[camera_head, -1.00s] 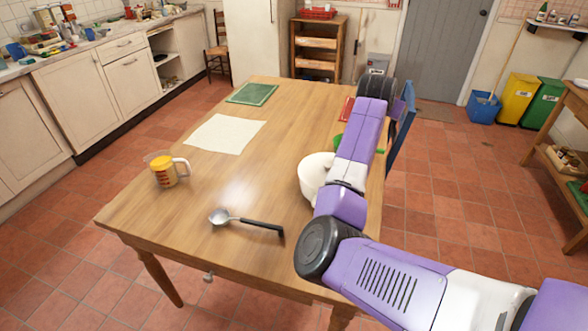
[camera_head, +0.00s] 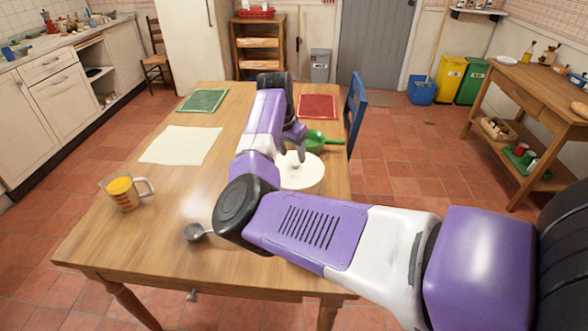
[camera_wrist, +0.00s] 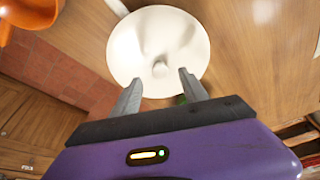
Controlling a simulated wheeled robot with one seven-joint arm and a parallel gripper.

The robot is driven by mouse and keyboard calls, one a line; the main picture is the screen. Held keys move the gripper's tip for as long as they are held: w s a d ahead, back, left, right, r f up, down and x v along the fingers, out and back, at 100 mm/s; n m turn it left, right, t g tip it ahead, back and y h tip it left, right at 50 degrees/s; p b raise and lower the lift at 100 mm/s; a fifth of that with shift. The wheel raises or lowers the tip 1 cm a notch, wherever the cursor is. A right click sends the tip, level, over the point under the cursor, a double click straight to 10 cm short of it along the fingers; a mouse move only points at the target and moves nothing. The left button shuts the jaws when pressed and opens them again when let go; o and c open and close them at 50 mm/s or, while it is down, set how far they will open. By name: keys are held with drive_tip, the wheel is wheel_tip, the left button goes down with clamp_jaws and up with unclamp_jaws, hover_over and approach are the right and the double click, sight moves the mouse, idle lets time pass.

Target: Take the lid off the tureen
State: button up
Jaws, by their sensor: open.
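The white tureen (camera_head: 303,184) stands near the right side of the wooden table, its lid on top. In the wrist view the round white lid (camera_wrist: 135,45) fills the upper middle, with a small knob (camera_wrist: 160,68) at its centre. My gripper (camera_head: 292,152) is over the tureen in the head view, partly hidden by my own arm. In the wrist view my gripper (camera_wrist: 160,77) is open, its two grey fingers on either side of the line to the knob. I cannot tell whether the fingertips are level with the knob or above it.
A green pan or ladle (camera_head: 316,140) lies just behind the tureen. A white sheet (camera_head: 180,145), a green mat (camera_head: 202,100) and a red mat (camera_head: 317,106) lie flat. A blue chair (camera_head: 355,112) stands right.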

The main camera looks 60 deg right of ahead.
sight(295, 162)
drive_tip(key=x, duration=0.4)
drive_tip(key=shift+c, duration=0.4)
clamp_jaws()
